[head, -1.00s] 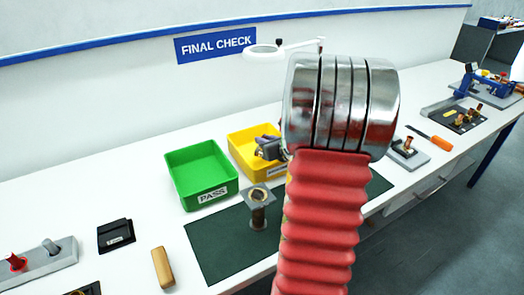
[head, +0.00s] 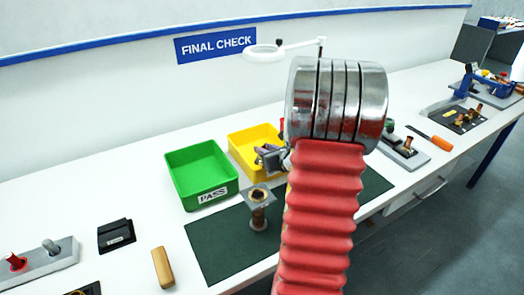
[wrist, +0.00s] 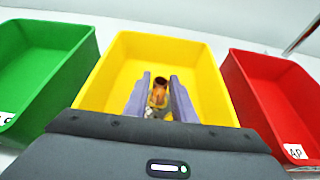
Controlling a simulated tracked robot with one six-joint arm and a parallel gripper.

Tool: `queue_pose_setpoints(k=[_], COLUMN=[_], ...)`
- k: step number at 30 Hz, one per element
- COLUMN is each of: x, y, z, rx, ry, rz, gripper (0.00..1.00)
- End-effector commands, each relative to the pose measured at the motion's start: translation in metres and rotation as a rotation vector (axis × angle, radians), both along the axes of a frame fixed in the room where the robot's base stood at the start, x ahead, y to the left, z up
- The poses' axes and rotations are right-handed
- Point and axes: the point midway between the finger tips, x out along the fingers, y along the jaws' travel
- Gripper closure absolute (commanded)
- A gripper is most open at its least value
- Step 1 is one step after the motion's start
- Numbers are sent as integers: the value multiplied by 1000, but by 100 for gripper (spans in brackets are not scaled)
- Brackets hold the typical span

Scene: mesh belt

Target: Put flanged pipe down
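The flanged pipe (head: 258,208) stands upright on the dark green mat (head: 222,245), with a square flange on top and a round flange at its foot. My gripper (head: 268,157) is apart from it, above and behind it near the front of the yellow bin (head: 247,140). In the wrist view my gripper (wrist: 161,80) has its two purple fingers apart, over the yellow bin (wrist: 205,80). A copper fitting (wrist: 160,87) shows between them, seemingly inside the bin; contact with the fingers cannot be seen.
A green PASS bin (head: 205,185) stands left of the yellow bin, and a red bin (wrist: 275,90) stands right. A magnifier lamp (head: 265,52) rises behind. A tan block (head: 162,268) and a black case (head: 115,235) lie left of the mat. My red arm hides the mat's middle.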

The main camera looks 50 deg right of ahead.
Motion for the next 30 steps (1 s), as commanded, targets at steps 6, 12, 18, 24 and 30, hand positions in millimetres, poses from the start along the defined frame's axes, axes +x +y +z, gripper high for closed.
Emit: queue_pose_setpoints(k=[6,12,18,24,30], x=[0,0,-8,-30,-55], y=[0,0,2,9,16], z=[0,1,6,15,26], rx=[0,0,0,-2,-1], ry=[0,0,-1,-2,-1], rz=[0,0,-1,-3,-3], gripper=[65,65,65,65,65])
